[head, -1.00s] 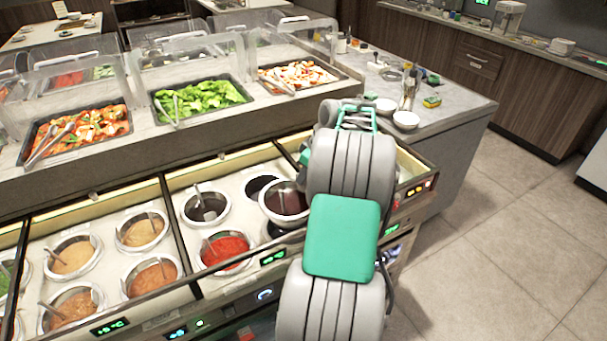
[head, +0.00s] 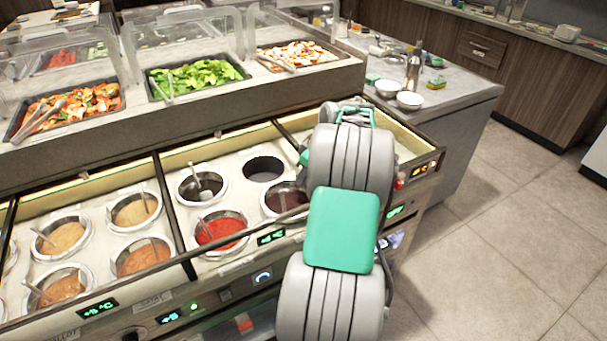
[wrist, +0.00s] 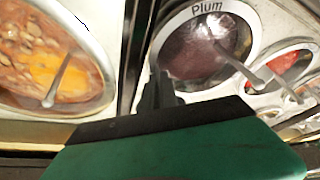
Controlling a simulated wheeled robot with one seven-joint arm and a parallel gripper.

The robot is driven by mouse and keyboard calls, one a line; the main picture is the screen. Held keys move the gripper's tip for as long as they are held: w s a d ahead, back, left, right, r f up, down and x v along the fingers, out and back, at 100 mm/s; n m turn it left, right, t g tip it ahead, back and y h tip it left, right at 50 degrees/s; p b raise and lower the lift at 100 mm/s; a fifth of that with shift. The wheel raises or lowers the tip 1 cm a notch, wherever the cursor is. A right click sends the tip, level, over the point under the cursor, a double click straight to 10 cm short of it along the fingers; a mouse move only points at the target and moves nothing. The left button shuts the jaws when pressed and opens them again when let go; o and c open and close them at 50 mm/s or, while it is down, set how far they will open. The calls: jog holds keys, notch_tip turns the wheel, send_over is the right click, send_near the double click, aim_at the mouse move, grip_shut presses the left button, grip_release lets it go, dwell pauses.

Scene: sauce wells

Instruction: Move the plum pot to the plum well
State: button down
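The plum pot (head: 284,200) is a round metal pot of dark purple sauce. In the head view it shows at the lower right of its group of wells, partly hidden by my arm, and looks seated level. In the wrist view the purple sauce (wrist: 193,50) lies inside a pale rim marked "Plum", with a ladle handle across its right side. My gripper (wrist: 161,92) has its dark fingers at the near left edge of that rim. Whether they pinch it is unclear. The fingers are hidden in the head view.
An empty dark well (head: 264,169) lies behind the plum pot. A red sauce pot (head: 220,229) is to its left, and a pot with a ladle (head: 202,187) is behind that. A large orange-brown soup pot (wrist: 50,60) lies across a divider in the wrist view.

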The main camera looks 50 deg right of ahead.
jog(key=shift+f+b, duration=0.3)
jog(key=shift+f, duration=0.7)
jog(key=c, duration=2)
grip_release()
jog(key=shift+s+f, duration=0.1)
jog(key=shift+f, duration=0.05)
jog(key=shift+c, duration=0.3)
jog(key=o, duration=0.3)
jog(key=shift+o, duration=0.2)
